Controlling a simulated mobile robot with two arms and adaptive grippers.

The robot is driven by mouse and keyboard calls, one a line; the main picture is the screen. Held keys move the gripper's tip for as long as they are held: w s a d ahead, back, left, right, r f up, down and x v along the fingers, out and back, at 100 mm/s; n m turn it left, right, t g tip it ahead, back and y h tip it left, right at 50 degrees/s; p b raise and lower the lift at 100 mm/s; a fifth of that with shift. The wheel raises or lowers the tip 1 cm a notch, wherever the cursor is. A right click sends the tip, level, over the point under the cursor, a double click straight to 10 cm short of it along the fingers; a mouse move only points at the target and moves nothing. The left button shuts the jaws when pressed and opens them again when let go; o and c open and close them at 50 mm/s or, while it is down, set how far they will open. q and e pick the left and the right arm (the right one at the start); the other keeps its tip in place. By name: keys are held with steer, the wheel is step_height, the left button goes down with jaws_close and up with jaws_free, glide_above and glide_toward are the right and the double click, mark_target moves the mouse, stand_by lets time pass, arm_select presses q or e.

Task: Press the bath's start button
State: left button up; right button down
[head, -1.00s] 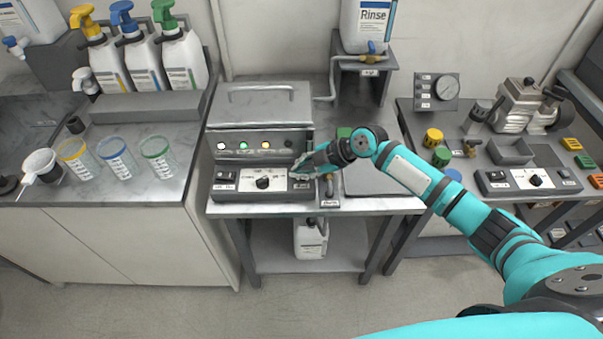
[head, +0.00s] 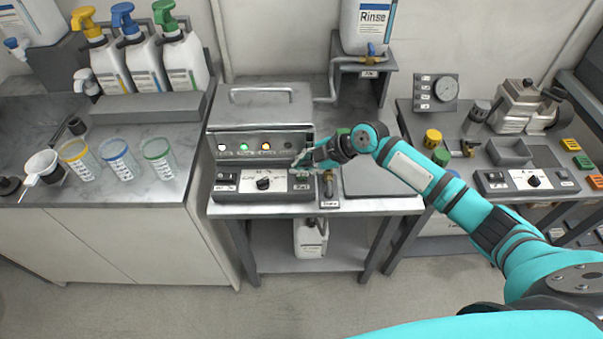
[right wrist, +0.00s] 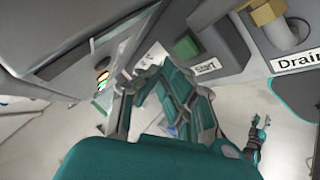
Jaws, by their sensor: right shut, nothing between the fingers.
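The bath (head: 262,108) is a grey box with a handled lid and a row of lights, white, green and orange lit, above a control panel with a knob. The green start button (right wrist: 186,47), labelled "Start", is on the panel in the right wrist view; in the head view it is too small to make out clearly. My right gripper (head: 300,163) is shut and empty, just above the panel's right end. In the right wrist view its fingertips (right wrist: 150,72) are left of and below the button, apparently apart from it. What looks like my left gripper (right wrist: 258,130) hangs far below, its fingers unclear.
A drain valve (head: 328,184) with a "Drain" label (right wrist: 298,62) sits right of the start button. A Rinse container (head: 368,25) stands on a shelf behind. Several beakers (head: 120,160) are on the left counter. A second bench (head: 510,160) with equipment is at right.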

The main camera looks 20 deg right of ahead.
mark_target(301, 177)
steer(key=shift+r+p, duration=1.45)
steer(key=shift+r, duration=0.95)
